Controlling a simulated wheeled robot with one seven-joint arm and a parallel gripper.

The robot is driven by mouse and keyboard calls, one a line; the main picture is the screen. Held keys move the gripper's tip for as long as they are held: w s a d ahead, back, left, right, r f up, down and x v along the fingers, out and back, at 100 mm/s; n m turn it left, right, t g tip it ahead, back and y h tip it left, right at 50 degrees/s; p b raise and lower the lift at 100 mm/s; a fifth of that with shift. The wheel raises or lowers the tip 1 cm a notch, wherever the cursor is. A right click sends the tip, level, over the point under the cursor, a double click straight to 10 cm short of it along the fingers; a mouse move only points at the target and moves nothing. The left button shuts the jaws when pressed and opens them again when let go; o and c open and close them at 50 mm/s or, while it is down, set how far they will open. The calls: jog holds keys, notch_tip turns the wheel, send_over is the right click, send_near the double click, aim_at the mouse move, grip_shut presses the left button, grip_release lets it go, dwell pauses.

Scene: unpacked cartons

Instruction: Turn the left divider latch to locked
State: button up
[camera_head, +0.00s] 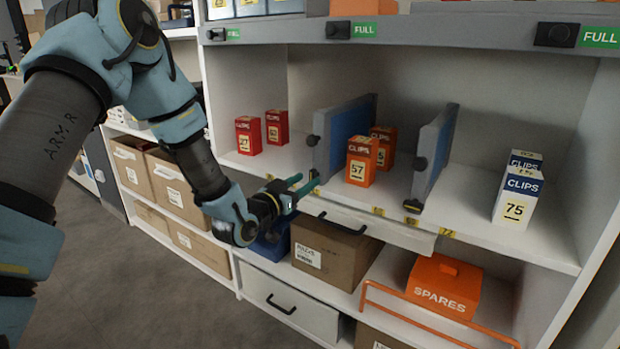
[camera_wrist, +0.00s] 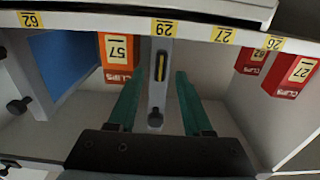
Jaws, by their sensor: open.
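The left divider (camera_head: 342,138) is a grey upright panel with a blue face on the middle shelf. A black knob (camera_head: 313,140) sits on its front edge. In the wrist view, which is upside down, the divider's front edge (camera_wrist: 158,95) shows a dark upright slot with a yellow strip (camera_wrist: 160,66) and the black knob (camera_wrist: 155,118). My gripper (camera_head: 300,184) is open and empty at the shelf's front edge, below the knob in the head view. In the wrist view, its green fingers (camera_wrist: 160,78) lie on either side of the divider edge. I cannot tell whether they touch it.
The right divider (camera_head: 436,150) has its own knob. Orange clips boxes (camera_head: 361,162) stand between the dividers, red boxes (camera_head: 248,136) to the left and blue-white boxes (camera_head: 517,199) at right. Below are a brown carton (camera_head: 330,252) and an orange spares box (camera_head: 443,285).

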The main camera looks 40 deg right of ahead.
aim_at(313, 177)
jog(key=shift+x, duration=1.45)
grip_shut()
